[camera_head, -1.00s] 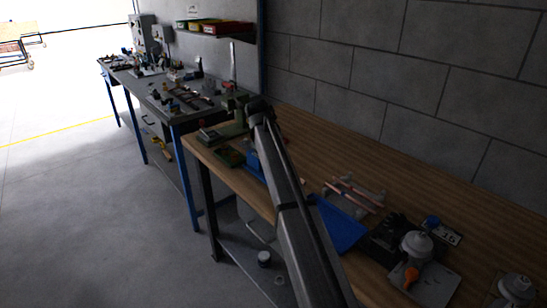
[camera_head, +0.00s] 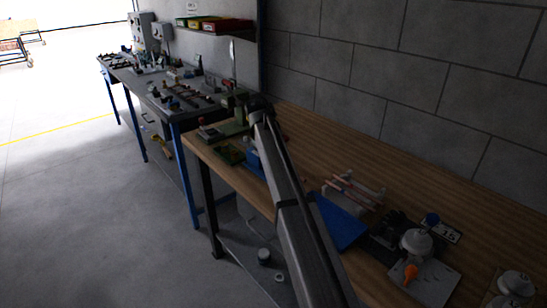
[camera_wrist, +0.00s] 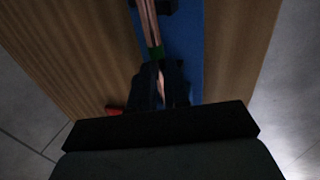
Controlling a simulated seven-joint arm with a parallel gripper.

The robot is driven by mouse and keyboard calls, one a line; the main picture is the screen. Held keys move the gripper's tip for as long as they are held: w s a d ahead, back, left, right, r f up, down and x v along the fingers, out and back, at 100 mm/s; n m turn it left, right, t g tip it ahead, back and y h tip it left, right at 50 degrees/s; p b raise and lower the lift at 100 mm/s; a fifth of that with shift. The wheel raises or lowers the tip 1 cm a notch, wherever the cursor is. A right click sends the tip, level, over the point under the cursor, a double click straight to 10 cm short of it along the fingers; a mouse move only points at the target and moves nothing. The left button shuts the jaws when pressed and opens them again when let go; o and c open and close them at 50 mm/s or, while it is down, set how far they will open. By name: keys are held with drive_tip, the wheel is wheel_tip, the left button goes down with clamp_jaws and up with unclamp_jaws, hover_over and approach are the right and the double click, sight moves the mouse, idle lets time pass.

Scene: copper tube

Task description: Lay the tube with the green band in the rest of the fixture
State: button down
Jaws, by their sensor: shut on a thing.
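In the wrist view my gripper (camera_wrist: 162,90) is shut on a copper-coloured tube (camera_wrist: 149,22). The tube runs away from the jaws towards the top edge of the view, with its green band (camera_wrist: 156,53) just beyond the fingers. A blue surface (camera_wrist: 186,40), which may be the fixture's base, lies below the tube and fingers. A dark block (camera_wrist: 167,6) stands beside the tube at the top edge. I cannot tell whether the tube touches it. In the head view my arm hides the gripper and the held tube; a blue piece (camera_head: 252,159) shows beside the arm.
In the head view, copper tubes (camera_head: 356,190) lie on a light rack right of my arm, behind a blue tray (camera_head: 341,222). Dark and white equipment (camera_head: 416,242) stands at the right. Bare wooden bench (camera_head: 315,150) runs along the wall. A small red thing (camera_wrist: 114,110) lies left of the fingers.

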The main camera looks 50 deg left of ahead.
drive_tip(key=shift+f, duration=1.25)
idle(0.5)
drive_tip(key=c, duration=1)
unclamp_jaws()
drive_tip(key=v, duration=1.4)
